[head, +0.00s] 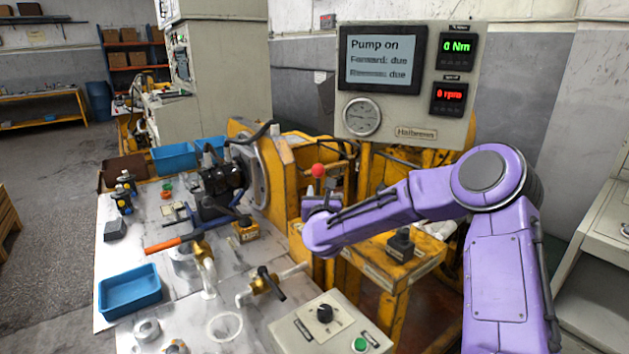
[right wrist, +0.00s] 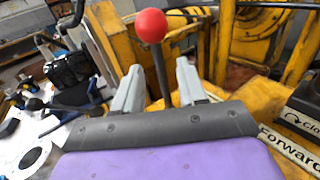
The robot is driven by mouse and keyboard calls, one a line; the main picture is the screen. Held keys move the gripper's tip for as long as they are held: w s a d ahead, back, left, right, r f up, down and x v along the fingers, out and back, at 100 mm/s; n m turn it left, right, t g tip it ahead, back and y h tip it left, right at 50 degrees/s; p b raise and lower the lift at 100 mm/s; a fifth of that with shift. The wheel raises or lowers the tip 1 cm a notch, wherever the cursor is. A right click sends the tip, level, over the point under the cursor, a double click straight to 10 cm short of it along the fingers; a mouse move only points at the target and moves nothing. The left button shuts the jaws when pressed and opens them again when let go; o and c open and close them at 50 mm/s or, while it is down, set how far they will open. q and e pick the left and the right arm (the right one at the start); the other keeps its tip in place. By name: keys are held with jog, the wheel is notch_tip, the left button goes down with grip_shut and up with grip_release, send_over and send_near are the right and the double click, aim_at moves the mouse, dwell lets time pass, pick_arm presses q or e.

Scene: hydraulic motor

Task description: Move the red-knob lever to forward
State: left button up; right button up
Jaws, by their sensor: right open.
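The red-knob lever (head: 318,171) stands on the yellow machine frame, its red ball on top of a dark shaft. In the right wrist view the red knob (right wrist: 151,25) sits above and between the two grey fingers, with the shaft running down between them. My right gripper (right wrist: 158,82) is open around the shaft; I cannot tell whether a finger touches it. In the head view my right gripper (head: 320,196) is just below the knob, mostly hidden by my purple arm. A "Forward" label (right wrist: 285,147) shows at the right in the wrist view. My left gripper is out of view.
A display panel (head: 408,80) reads "Pump on", "Forward: due", 0 Nm and 0 rpm. A control box (head: 325,325), blue tray (head: 130,290) and valve fittings (head: 265,283) occupy the bench.

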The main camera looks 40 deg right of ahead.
aim_at(318, 186)
jog(key=x, duration=0.3)
jog(key=p+x, duration=0.1)
jog(key=x, duration=0.3)
jog(key=shift+w+f, duration=0.2)
jog(key=shift+w, duration=0.15)
jog(key=shift+w+d+r, duration=0.1)
jog(key=shift+w+d, duration=0.05)
jog(key=shift+d, duration=0.15)
jog(key=shift+w, duration=0.1)
grip_shut()
